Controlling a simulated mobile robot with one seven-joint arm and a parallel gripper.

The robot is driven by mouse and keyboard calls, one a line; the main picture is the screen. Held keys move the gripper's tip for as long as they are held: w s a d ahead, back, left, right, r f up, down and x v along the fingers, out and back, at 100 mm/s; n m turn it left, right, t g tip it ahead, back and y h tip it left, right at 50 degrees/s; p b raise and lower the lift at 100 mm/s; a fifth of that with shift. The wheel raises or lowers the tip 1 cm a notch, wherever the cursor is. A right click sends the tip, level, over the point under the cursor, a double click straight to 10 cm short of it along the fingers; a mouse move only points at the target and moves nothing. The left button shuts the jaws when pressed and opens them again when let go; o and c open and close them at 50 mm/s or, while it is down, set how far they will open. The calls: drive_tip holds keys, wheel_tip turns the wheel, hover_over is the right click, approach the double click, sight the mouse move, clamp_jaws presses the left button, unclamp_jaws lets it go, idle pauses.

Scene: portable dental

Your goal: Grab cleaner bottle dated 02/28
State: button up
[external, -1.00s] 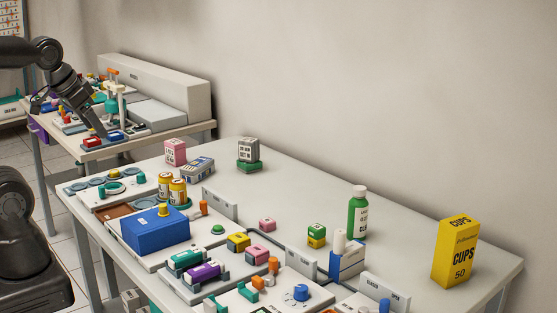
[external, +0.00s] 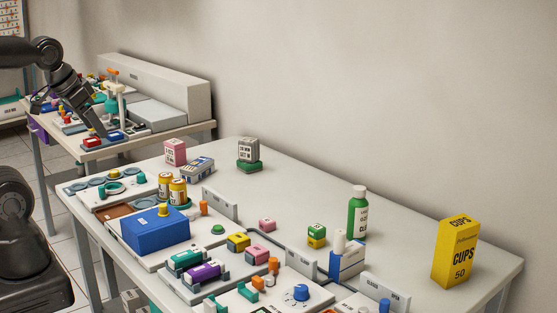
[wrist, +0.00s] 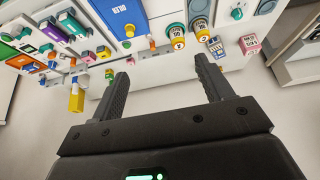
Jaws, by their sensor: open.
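A green bottle with a white cap and white label (external: 358,214) stands upright toward the right of the near table in the external view. Its label print is partly visible as "CL", and I cannot read a date on it. I cannot pick it out surely in the wrist view. My gripper (wrist: 161,72) is open in the wrist view, with nothing between its two dark fingers. In the external view my arm reaches in from the left, far from the green bottle, and its fingers are too small to make out clearly.
A yellow cups box (external: 454,252) stands right of the bottle. A blue holder with a white roll (external: 346,262) is in front of it. A blue box (external: 155,230) and two gold cylinders (external: 178,191) sit at the left. The table behind the bottle is clear.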

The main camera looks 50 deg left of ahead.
drive_tip(key=shift+c, duration=0.3)
drive_tip(key=w+d+r+m+h, duration=0.1)
drive_tip(key=w+d+r, duration=0.15)
drive_tip(key=w, duration=0.55)
drive_tip(key=w+d+r+m, duration=0.1)
drive_tip(key=w+d+r, duration=0.1)
drive_tip(key=w+r, duration=0.35)
drive_tip(key=m+g+h, duration=0.2)
drive_tip(key=m, duration=0.3)
hover_over(358, 188)
drive_tip(key=s+a, duration=0.2)
drive_tip(key=s, duration=0.1)
wheel_tip(358, 188, down, 19)
drive_tip(key=x, duration=0.4)
drive_tip(key=shift+w+f, duration=0.15)
drive_tip(key=shift+w+x, duration=0.15)
drive_tip(key=shift+x, duration=1.45)
drive_tip(key=shift+w+x, duration=0.15)
drive_tip(key=shift+x, duration=1.45)
